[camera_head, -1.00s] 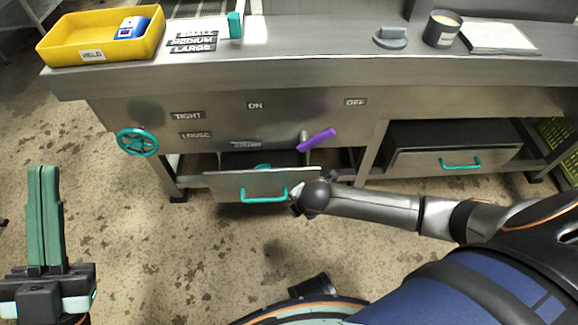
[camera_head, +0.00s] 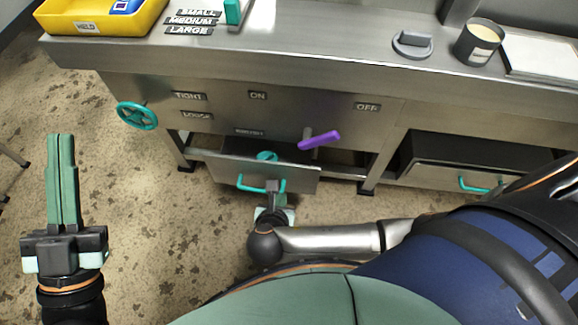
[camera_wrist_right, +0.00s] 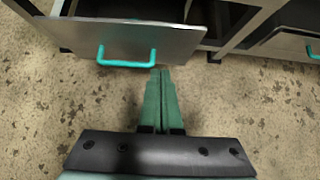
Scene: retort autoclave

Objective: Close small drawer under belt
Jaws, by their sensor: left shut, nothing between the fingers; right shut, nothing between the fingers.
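The small drawer (camera_head: 302,177) under the bench is pulled partly out, with a teal bar handle (camera_head: 245,186) on its grey front; these also show in the right wrist view as the drawer front (camera_wrist_right: 165,35) and handle (camera_wrist_right: 126,60). A round teal thing (camera_head: 266,156) shows inside it. My right gripper (camera_head: 272,183) is shut and empty, its tips by the right end of the handle. In the right wrist view its tips (camera_wrist_right: 161,71) appear just below and right of the handle; contact cannot be told. My left gripper (camera_head: 60,138) is shut, empty and apart at the left.
A second, wider drawer (camera_head: 520,176) with a teal handle stands right of it. A purple lever (camera_head: 320,140) juts out above the small drawer, and a teal handwheel (camera_head: 137,115) is at the left. A yellow bin (camera_head: 100,22) sits on the bench. Floor in front is clear.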

